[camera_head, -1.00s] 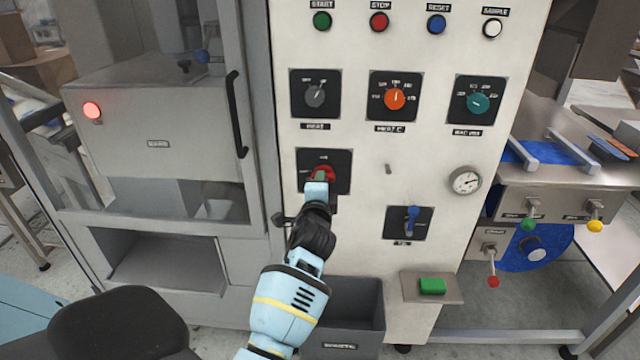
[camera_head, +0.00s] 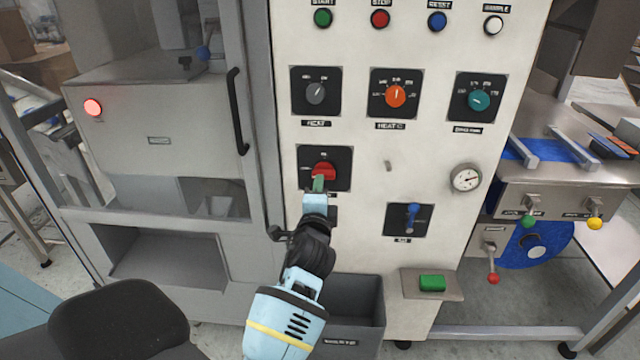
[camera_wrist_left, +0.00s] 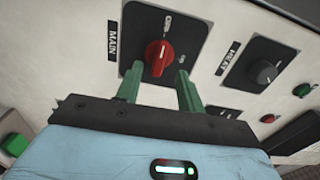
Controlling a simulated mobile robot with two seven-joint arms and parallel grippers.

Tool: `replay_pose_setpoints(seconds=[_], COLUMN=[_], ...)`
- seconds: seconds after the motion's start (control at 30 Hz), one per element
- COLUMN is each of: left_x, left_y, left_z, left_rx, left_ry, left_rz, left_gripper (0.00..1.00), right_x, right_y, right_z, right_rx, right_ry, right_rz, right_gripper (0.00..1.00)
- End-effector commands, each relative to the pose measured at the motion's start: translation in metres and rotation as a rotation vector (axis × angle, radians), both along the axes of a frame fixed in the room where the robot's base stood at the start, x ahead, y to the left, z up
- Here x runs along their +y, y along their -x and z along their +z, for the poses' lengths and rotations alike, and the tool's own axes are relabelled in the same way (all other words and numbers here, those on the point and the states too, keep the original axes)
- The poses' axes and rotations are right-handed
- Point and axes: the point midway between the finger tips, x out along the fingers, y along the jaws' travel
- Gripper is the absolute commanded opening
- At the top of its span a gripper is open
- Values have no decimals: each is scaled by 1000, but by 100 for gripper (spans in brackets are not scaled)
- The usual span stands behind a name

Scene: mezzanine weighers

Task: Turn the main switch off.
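The main switch is a red rotary knob (camera_head: 323,171) on a black plate low on the left of the white panel. In the left wrist view the knob (camera_wrist_left: 158,57) lies along the line toward the "OFF" mark, with "ON" off to its side; the "MAIN" label (camera_wrist_left: 112,41) is beside the plate. My left gripper (camera_head: 318,184) is just below and in front of the knob. My right gripper is not in view.
Above are the grey heat knob (camera_head: 316,93), orange knob (camera_head: 396,95) and teal knob (camera_head: 479,99). A blue lever (camera_head: 412,217) and gauge (camera_head: 466,179) are to the right. A black door handle (camera_head: 237,112) is left. A grey waste bin (camera_head: 360,310) stands below.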

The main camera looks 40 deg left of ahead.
Motion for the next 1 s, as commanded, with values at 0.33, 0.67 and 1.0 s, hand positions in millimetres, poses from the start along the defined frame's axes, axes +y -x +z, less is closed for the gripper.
replay_pose_setpoints(seconds=[0.33, 0.67, 1.0], left_x=[-15, -15, -14], left_y=[24, 24, 40], left_z=[0, 0, -22], left_rx=[0, -1, 28], left_ry=[1, 1, 68], left_rz=[0, 0, 6], left_gripper=[38, 38, 38], right_x=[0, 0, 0], right_y=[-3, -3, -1], right_z=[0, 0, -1], right_rx=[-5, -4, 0], right_ry=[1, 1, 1], right_rz=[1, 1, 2], right_gripper=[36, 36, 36])
